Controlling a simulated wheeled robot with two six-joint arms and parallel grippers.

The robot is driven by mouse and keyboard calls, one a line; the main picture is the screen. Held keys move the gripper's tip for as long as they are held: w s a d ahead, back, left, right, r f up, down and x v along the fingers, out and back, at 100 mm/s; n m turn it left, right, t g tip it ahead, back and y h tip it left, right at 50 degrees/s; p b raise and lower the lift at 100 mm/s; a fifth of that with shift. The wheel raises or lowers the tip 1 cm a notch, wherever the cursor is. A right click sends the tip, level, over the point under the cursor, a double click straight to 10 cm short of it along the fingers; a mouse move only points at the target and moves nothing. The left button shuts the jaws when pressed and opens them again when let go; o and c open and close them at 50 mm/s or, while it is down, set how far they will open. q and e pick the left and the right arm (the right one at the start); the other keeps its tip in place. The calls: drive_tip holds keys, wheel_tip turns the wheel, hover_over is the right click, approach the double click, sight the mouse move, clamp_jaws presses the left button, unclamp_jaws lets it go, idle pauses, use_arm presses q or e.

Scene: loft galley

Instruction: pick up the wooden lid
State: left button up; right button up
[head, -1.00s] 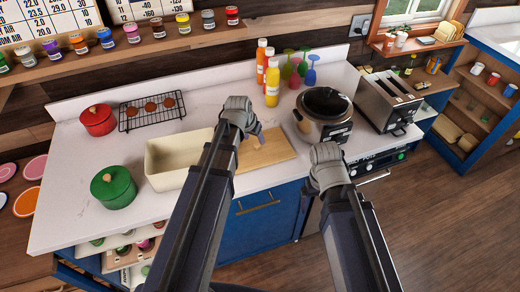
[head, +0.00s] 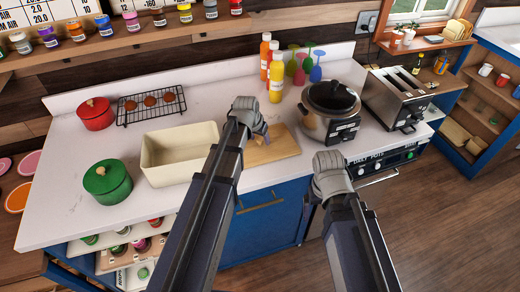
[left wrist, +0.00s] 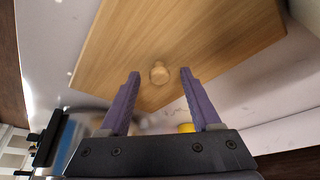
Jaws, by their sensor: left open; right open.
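The wooden lid (head: 280,147) is a flat, light-wood rectangle lying on the white counter, right of the cream bin. In the left wrist view the lid (left wrist: 210,40) fills the upper middle, with a round wooden knob (left wrist: 158,73) on it. My left gripper (head: 262,135) is over the lid and hides part of it. Its purple fingers (left wrist: 159,74) are open, with the knob between the tips in the picture; no contact shows. My right gripper (head: 328,160) is in front of the counter edge, away from the lid; its fingers are hidden.
The cream bin (head: 160,180) is left of the lid, and the slow cooker (head: 325,130) is to its right. Sauce bottles (head: 275,83) and coloured glasses (head: 316,72) stand behind. A green pot (head: 108,182) is at left. A toaster (head: 395,98) is at right.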

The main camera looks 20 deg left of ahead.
use_arm(q)
drive_tip(key=shift+r, duration=0.1)
drive_tip(key=shift+c, duration=0.2)
clamp_jaws()
idle(0.4)
